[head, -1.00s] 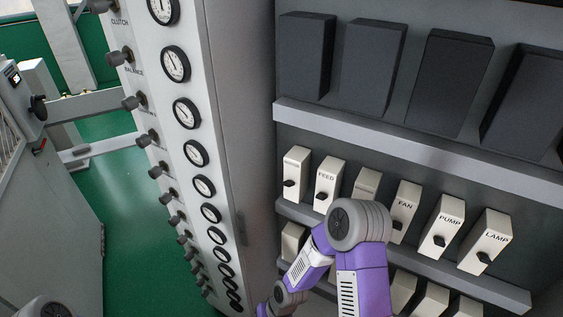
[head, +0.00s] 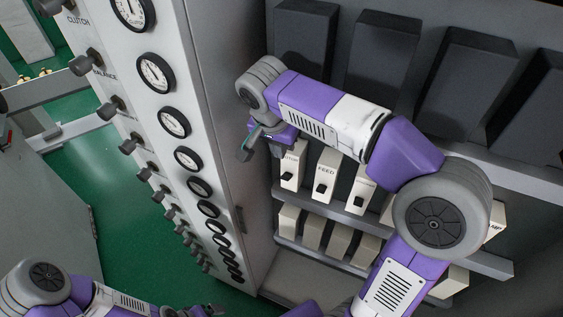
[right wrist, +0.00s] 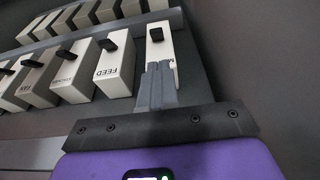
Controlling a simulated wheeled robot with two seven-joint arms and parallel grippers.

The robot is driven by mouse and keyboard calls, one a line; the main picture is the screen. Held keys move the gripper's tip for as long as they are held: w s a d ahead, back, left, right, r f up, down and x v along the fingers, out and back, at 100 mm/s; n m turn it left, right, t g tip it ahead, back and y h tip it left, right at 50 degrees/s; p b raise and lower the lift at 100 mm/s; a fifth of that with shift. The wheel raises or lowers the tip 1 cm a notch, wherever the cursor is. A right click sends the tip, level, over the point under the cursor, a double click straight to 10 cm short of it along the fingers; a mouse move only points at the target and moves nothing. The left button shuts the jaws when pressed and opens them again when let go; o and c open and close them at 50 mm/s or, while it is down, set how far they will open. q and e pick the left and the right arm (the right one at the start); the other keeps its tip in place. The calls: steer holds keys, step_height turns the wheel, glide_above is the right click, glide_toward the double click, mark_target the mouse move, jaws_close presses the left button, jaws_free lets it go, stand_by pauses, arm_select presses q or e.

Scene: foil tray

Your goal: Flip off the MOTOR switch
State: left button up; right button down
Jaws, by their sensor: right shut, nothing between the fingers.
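The MOTOR switch is a cream block with a black lever at the left end of the upper row in the head view (head: 292,163). Its label is partly hidden there. In the right wrist view it is the rightmost block (right wrist: 166,51), its black lever (right wrist: 156,35) clear of the fingers, which cover most of the label. My left gripper (head: 205,310) is partly cut off at the bottom edge.
The FEED switch (head: 326,174) stands beside MOTOR, with more switches along the row and a second row below. A grey ledge (head: 345,212) runs under the upper row. A panel of gauges and knobs (head: 185,160) stands left. Large dark blocks (head: 385,60) are above.

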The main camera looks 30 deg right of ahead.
mark_target(284, 174)
steer(key=shift+f, duration=0.1)
arm_select(q)
steer(key=shift+f+b, duration=0.3)
arm_select(e)
steer(key=x, duration=1)
arm_select(q)
steer(key=shift+f, duration=0.15)
arm_select(e)
steer(key=shift+a, duration=0.15)
